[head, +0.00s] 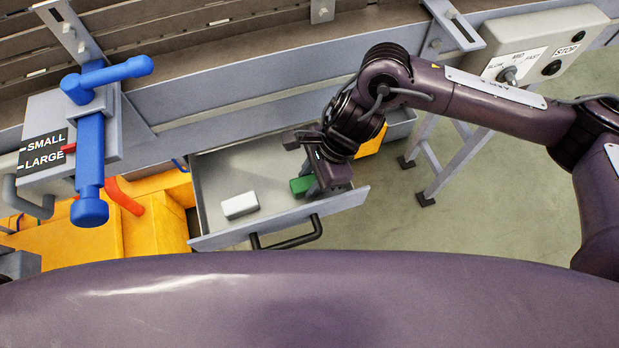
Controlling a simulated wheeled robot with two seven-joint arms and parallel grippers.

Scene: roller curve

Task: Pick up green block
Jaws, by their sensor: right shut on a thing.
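The green block (301,185) is inside the open grey drawer (222,238), toward its right side. My right gripper (313,188) reaches down into the drawer from above and is shut on the green block. The gripper covers the block's right part, and I cannot tell whether the block touches the drawer floor. My left gripper is not in view.
A white block (239,205) lies in the drawer, left of the green one. The drawer has a black handle (287,239) in front. A blue lever (90,150) stands at the left by yellow parts (150,215). A control box (540,58) is at the upper right.

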